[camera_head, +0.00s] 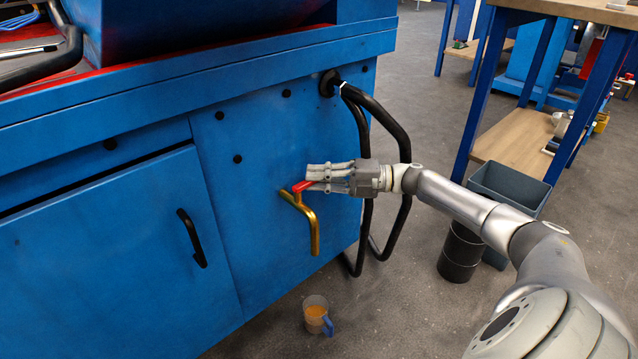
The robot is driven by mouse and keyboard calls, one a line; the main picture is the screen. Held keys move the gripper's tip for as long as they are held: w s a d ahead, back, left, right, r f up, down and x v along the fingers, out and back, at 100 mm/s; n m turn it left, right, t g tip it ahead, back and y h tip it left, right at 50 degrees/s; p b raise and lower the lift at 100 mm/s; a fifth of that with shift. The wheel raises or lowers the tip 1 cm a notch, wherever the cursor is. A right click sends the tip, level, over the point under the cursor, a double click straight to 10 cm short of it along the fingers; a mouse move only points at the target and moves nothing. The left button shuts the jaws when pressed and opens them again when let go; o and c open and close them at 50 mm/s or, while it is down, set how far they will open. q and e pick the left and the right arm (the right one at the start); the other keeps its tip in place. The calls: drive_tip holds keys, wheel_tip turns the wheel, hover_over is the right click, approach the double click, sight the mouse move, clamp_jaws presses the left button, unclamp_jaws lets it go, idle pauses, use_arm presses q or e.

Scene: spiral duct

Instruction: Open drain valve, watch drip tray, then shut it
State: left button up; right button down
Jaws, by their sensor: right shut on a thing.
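The drain valve (307,219) is a brass spout that sticks out of the blue cabinet's side panel and bends down. Its red handle (300,187) is at the top of the spout. My right gripper (312,178) reaches in from the right and is shut on the red handle. A clear cup (316,311) with orange-brown liquid and a blue handle stands on the floor below the spout. I see no stream from the spout. I cannot make out a separate drip tray. My left gripper is not in view.
The blue cabinet (100,250) fills the left, with a black door handle (192,238). Black hoses (398,135) hang right of the valve. A black bin (461,252) and a grey bin (508,187) stand at the right by a workbench (520,130). Floor near the cup is clear.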

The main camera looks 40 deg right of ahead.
drive_tip(key=shift+a, duration=0.1)
idle(0.3)
drive_tip(key=c, duration=1.5)
unclamp_jaws()
drive_tip(key=v, duration=1.2)
drive_tip(key=shift+w, duration=0.1)
drive_tip(key=shift+f, duration=0.1)
